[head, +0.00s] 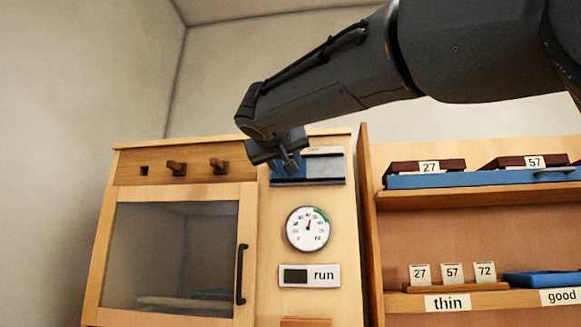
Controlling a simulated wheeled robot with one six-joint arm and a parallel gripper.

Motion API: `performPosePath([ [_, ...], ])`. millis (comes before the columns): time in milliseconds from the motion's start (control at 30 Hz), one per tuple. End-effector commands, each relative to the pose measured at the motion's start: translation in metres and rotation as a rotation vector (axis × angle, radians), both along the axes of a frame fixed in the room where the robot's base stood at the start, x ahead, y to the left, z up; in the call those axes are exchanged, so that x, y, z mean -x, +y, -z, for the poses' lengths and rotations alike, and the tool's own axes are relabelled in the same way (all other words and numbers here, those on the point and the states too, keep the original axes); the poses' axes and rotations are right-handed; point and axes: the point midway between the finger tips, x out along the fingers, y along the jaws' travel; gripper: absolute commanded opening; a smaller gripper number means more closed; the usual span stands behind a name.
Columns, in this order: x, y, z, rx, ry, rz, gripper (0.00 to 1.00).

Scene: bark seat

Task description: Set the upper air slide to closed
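A slide panel (324,168) with a blue plate, a grey plate and a dark lower rail sits at the top of the wooden cabinet's right column. I take it as the upper air slide. A pale label above it is partly hidden and too small to read. My gripper (289,163) reaches down from the upper right, in front of the panel's left part. It covers that part, including any knob there. Whether it touches the slide, and whether its fingers are open or shut, I cannot tell.
Two dark pegs (218,166) and a square hole are on the cabinet's top left board. Below are a glass door (170,255) with a black handle (241,274), a dial (308,228) and a "run" display (309,275). A shelf unit (470,228) with trays and number cards stands right.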

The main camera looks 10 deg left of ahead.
Motion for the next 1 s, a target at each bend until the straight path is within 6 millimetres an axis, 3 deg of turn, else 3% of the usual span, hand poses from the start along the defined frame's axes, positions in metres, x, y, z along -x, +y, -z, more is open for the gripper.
performPosePath([
  [367,0.003,-0.002,0.001,-0.001,0.001,0.003,0.43],
  [800,0.065,-0.005,0.001,-0.002,0.0,0.0,0.43],
  [1000,0.077,-0.007,0.001,0.0,0.001,0.003,0.43],
])
